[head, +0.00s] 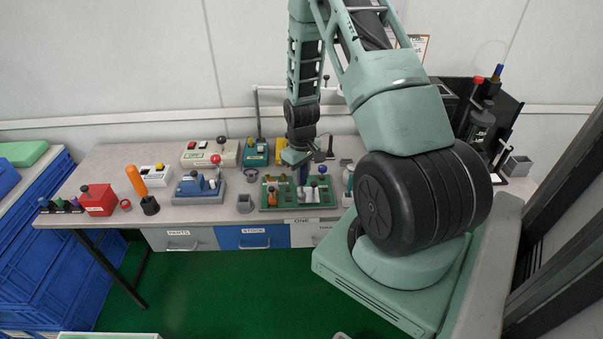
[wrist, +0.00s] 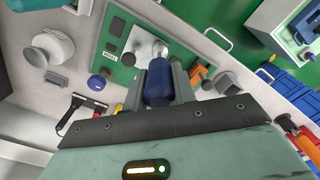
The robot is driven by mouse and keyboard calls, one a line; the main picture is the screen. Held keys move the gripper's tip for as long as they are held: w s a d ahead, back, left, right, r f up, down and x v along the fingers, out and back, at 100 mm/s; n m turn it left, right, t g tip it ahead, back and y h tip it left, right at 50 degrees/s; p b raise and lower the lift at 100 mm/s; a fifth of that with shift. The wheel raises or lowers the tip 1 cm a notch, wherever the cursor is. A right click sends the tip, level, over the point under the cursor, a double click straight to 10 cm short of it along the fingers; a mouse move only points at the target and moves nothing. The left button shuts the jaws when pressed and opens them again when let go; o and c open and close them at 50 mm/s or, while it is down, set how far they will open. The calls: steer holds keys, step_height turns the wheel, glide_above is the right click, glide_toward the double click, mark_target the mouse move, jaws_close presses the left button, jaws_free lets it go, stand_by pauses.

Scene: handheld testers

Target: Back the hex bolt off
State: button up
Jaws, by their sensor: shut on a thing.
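In the wrist view my gripper (wrist: 158,76) is shut on a dark blue ribbed handle (wrist: 158,84), with one finger on each side. The handle stands over silver parts (wrist: 148,48) on the green panel (wrist: 112,68). No hex bolt head can be made out; the handle and fingers cover that spot. In the head view my gripper (head: 303,166) points down over the green panel (head: 268,206) at the bench's front middle, and the blue handle (head: 304,178) shows below it. I cannot tell whether the handle touches a bolt.
Left stand a grey cup (head: 245,204), a blue tester (head: 197,189) and an orange-handled tool (head: 140,186). Blue crates (head: 40,245) stand left of the bench.

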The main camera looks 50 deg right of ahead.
steer(key=shift+f, duration=0.35)
stand_by(0.3)
steer(key=n, duration=0.4)
steer(key=shift+r+n, duration=0.1)
steer(key=shift+n, duration=0.2)
steer(key=shift+n+p, duration=0.35)
steer(key=shift+n, duration=0.35)
steer(key=n+p, duration=0.1)
steer(key=n, duration=0.1)
steer(key=shift+n, duration=0.3)
steer(key=shift+n+p, duration=0.55)
steer(key=shift+n, duration=1.15)
